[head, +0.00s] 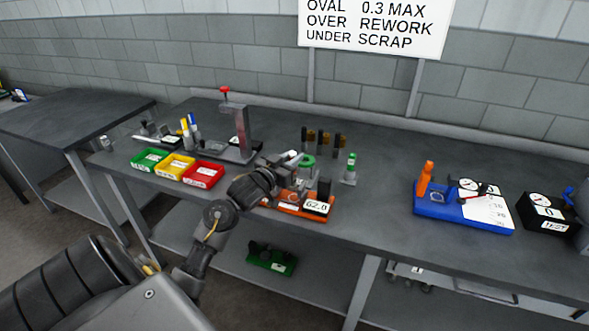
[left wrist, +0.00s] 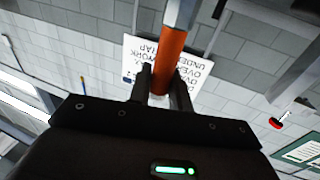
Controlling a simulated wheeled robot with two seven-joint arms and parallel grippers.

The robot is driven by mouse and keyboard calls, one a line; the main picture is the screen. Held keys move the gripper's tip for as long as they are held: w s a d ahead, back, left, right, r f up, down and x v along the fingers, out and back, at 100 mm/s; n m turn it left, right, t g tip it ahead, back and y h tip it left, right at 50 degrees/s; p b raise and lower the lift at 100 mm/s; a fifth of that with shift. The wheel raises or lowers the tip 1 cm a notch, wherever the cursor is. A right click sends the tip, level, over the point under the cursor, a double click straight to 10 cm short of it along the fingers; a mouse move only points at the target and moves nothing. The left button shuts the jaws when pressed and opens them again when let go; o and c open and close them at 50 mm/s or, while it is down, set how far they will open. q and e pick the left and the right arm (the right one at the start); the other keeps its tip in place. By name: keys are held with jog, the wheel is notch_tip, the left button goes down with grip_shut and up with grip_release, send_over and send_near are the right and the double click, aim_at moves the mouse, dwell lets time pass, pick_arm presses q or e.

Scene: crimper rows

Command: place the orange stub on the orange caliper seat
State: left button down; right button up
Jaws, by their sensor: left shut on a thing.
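The orange stub (left wrist: 168,58), a rod with an orange sleeve and a grey end, is between the fingers of my left gripper (left wrist: 163,88) in the left wrist view. In the head view my left gripper (head: 287,168) is over the bench, just behind and above the orange caliper (head: 287,208), whose display reads 62.0. The stub cannot be clearly made out there. My gripper and forearm hide part of the caliper, and its seat is not clear. My right gripper is not in view.
Green (head: 150,160), yellow (head: 175,167) and red (head: 203,175) bins stand left of the gripper, near a grey press (head: 237,130). A green-topped post (head: 351,168) stands close right. A blue gauge base (head: 450,215) is farther right, with clear bench between.

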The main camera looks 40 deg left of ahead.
pick_arm(q)
jog(key=shift+w+d+f, duration=0.1)
jog(key=shift+w+f, duration=0.1)
jog(key=shift+f, duration=0.05)
notch_tip(320, 180, down, 2)
jog(key=shift+w+d+f+p, duration=0.15)
jog(key=shift+f+p, duration=0.05)
jog(key=shift+p, duration=0.25)
jog(key=shift+f, duration=0.5)
jog(key=c, duration=1.3)
grip_release()
jog(key=shift+f, duration=0.1)
